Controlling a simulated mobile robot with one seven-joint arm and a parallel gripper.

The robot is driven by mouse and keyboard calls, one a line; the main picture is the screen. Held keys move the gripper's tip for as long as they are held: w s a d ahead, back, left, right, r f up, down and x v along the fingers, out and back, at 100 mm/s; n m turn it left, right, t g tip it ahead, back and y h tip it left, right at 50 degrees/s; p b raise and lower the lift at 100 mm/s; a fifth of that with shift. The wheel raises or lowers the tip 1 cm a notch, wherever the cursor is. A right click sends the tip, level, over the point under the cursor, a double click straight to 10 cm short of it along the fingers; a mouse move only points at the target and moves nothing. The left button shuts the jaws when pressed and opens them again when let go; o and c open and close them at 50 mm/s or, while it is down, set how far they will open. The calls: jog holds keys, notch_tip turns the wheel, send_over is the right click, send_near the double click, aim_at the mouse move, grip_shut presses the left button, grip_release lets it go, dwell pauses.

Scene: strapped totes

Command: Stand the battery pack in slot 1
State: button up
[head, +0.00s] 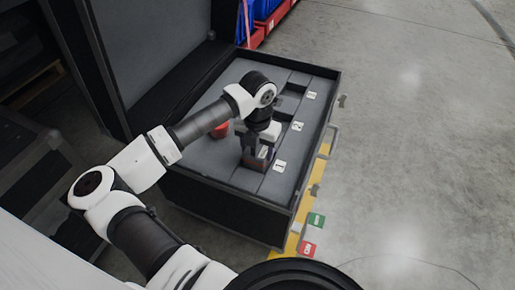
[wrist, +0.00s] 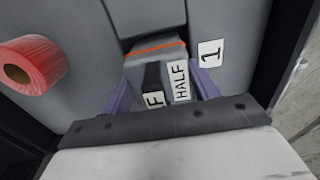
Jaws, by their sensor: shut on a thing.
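My gripper (head: 258,151) points down over the grey foam of the open case, with its purple fingers (wrist: 163,92) on either side of the battery pack. It is shut on the battery pack (wrist: 180,82), a grey and dark block with white labels, one reading HALF. In the head view the pack (head: 255,163) shows as a dark, reddish block under the gripper, looking upright. It is beside the white label 1 (head: 279,166), which also shows in the wrist view (wrist: 210,53). The pack's lower end is hidden, so I cannot tell how deep it sits in slot 1.
A red roll (head: 220,130) lies on the foam left of my gripper, also in the wrist view (wrist: 32,65). Dark recesses by label 2 (head: 297,127) and label 3 (head: 311,96) look empty. The case wall (head: 315,155) rims the foam.

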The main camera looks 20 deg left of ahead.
jog(key=shift+f, duration=0.1)
jog(key=o, duration=1.6)
jog(key=shift+o, duration=0.2)
notch_tip(320, 180, up, 12)
jog(key=shift+r+p, duration=0.1)
jog(key=shift+p, duration=1.05)
jog(key=shift+r, duration=0.1)
